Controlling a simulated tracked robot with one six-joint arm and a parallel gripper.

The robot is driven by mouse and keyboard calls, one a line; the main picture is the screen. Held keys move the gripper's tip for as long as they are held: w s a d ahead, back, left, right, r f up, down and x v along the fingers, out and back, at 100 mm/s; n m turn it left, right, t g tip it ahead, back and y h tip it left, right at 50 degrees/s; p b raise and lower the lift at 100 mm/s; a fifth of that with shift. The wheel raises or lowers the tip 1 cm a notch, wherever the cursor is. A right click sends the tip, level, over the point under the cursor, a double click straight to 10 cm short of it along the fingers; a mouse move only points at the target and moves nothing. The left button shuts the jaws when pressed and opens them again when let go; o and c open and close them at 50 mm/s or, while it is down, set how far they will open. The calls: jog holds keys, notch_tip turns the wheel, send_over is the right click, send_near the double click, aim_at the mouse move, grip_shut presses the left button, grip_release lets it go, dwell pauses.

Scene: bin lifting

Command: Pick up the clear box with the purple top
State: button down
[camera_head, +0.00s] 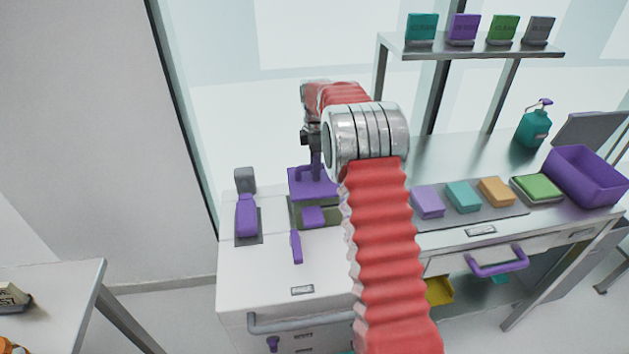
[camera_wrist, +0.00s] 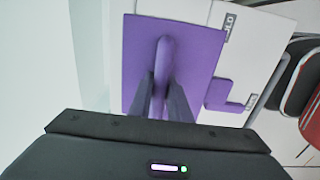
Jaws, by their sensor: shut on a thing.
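The box's purple top (camera_head: 322,189) is below the end of my arm in the head view. Its raised purple handle (camera_wrist: 165,55) runs up the middle of the lid in the wrist view. My gripper (camera_wrist: 161,88) is shut on this handle, with one dark finger on each side. In the head view my gripper (camera_head: 314,168) points down at the lid. The clear sides of the box are hard to make out, and my arm hides part of the area to the right.
Purple tools (camera_head: 246,215) lie on the white cabinet (camera_head: 260,290) at left and front. To the right, a metal bench holds coloured sponges (camera_head: 463,196), a green stack (camera_head: 538,187), a purple bin (camera_head: 590,178) and a teal bottle (camera_head: 534,128). A shelf (camera_head: 470,51) stands behind.

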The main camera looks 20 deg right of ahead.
notch_tip(320, 180, up, 12)
jog(key=shift+f, duration=0.1)
dwell(0.9)
